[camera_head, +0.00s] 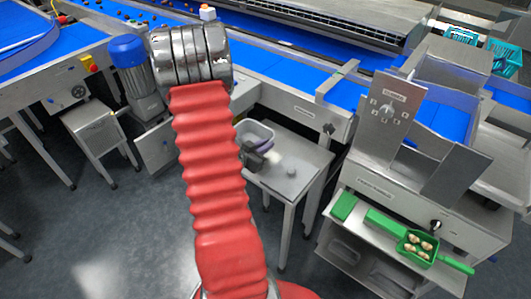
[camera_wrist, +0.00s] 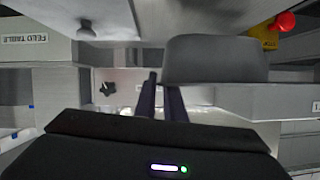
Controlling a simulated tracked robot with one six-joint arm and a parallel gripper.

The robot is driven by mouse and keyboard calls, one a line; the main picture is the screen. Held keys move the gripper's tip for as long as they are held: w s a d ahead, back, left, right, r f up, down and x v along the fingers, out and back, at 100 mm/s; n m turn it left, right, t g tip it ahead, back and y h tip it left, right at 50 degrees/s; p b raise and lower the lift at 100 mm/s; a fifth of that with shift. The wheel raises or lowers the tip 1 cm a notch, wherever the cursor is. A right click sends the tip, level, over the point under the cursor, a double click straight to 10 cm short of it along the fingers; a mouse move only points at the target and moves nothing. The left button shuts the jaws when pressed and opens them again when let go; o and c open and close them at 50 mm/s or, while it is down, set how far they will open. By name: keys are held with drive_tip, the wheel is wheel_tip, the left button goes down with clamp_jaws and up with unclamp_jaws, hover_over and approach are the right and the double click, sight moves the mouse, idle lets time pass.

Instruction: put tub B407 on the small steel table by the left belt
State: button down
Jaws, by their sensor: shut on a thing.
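A grey open tub (camera_head: 257,133) shows in the head view just behind my dark gripper (camera_head: 258,155). My gripper is shut on this tub. In the wrist view the grey tub (camera_wrist: 214,62) sits at the ends of the dark fingers (camera_wrist: 163,98). Its number cannot be read. A small steel table (camera_head: 305,158) stands below and right of the tub; I cannot tell whether the tub touches it. Another small steel table (camera_head: 88,118) stands at the left, beside the left blue belt (camera_head: 60,45), with its visible top clear.
My red arm covers the middle of the head view. A blue motor (camera_head: 127,52) stands between the left table and my arm. A green scoop (camera_head: 417,246) with dates lies at the right. Grey floor is open at left.

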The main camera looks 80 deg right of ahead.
drive_tip(key=shift+f, duration=1.95)
drive_tip(key=c, duration=1.8)
unclamp_jaws()
drive_tip(key=shift+f, duration=0.1)
drive_tip(key=shift+c, duration=0.2)
drive_tip(key=v, duration=1.2)
drive_tip(key=shift+w, duration=0.15)
